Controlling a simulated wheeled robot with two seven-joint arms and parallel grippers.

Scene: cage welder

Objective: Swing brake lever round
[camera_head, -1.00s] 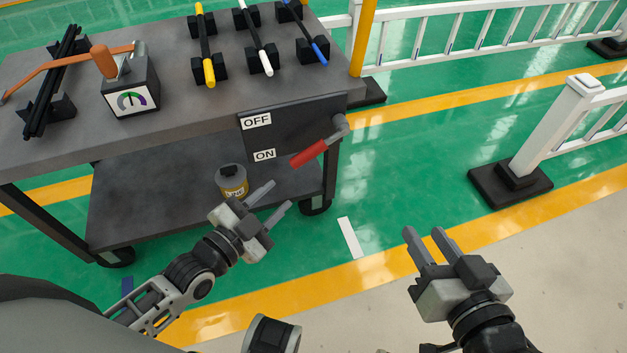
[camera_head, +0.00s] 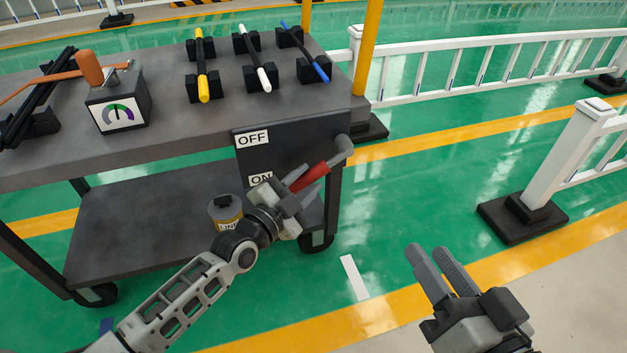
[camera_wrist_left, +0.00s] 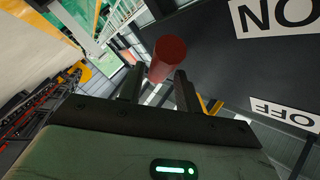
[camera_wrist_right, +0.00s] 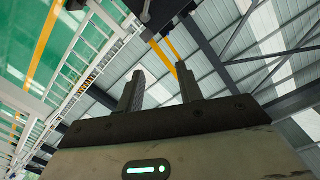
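The brake lever has a red handle (camera_head: 310,178) and a grey pivot (camera_head: 343,150) at the front right corner of the cart. The handle slants down and left from the pivot, beside a dark plate with an OFF label (camera_head: 253,139) above an ON label (camera_head: 260,179). My left gripper (camera_head: 309,187) is open at the red handle. In the left wrist view the handle's red end (camera_wrist_left: 167,60) shows between and beyond the two open fingers; I cannot tell whether they touch it. My right gripper (camera_head: 436,268) is open and empty over the floor at right.
The grey cart top (camera_head: 150,150) holds a gauge box (camera_head: 118,108) and several coloured rods on black blocks. A labelled can (camera_head: 226,211) stands on the lower shelf behind my left arm. A white barrier (camera_head: 560,160) stands at right.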

